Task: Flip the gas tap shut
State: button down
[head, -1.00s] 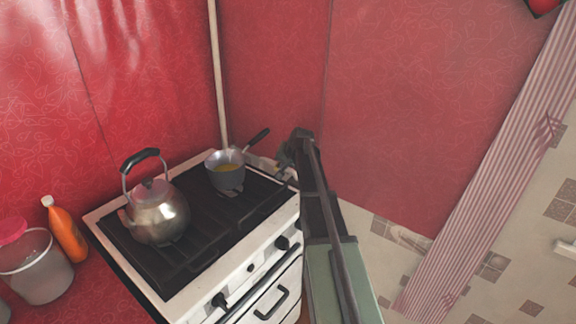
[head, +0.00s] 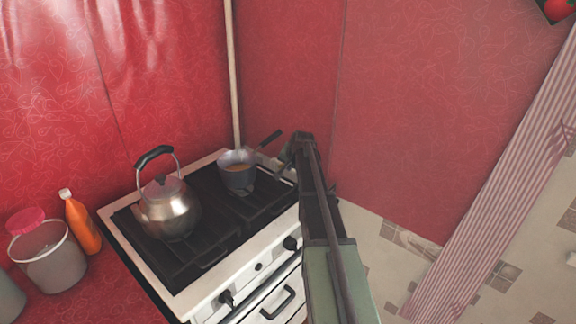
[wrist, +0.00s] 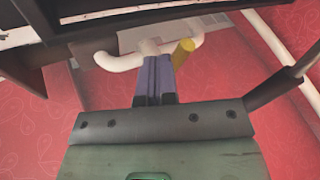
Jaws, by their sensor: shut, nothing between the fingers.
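In the wrist view a yellow piece (wrist: 183,50), which looks like the gas tap's lever, stands beside a white curved pipe (wrist: 120,62). My gripper (wrist: 157,58) is shut and empty, its purple-grey fingers pointing at the pipe. The yellow piece is just right of the fingertips; I cannot tell whether they touch. In the head view my gripper (head: 283,163) is at the stove's far right corner, partly hidden by my own arm. The tap is hidden in that view.
The white stove (head: 225,278) carries a kettle (head: 170,210) and a saucepan (head: 238,177) whose handle points toward my arm. An orange bottle (head: 83,228) and a bucket (head: 50,262) stand left. A pale vertical pipe (head: 232,85) runs up the red wall. Tiled floor is open at right.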

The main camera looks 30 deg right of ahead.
jog(key=s+f+p+v, duration=0.1)
jog(key=p+v, duration=0.8)
jog(key=v, duration=0.3)
jog(key=s+a+f+n+g, duration=0.1)
jog(key=s+a+n+g, duration=0.1)
jog(key=s+a, duration=0.5)
jog(key=s+a+f+n+g, duration=0.1)
jog(key=s+a+n, duration=0.4)
jog(key=a, duration=1)
jog(key=s+a+n+g+y, duration=0.1)
jog(key=s+a+n+g, duration=0.2)
jog(key=s+a, duration=0.7)
jog(key=shift+a+f+n+g, duration=0.4)
jog(key=shift+a, duration=0.7)
jog(key=shift+s, duration=0.15)
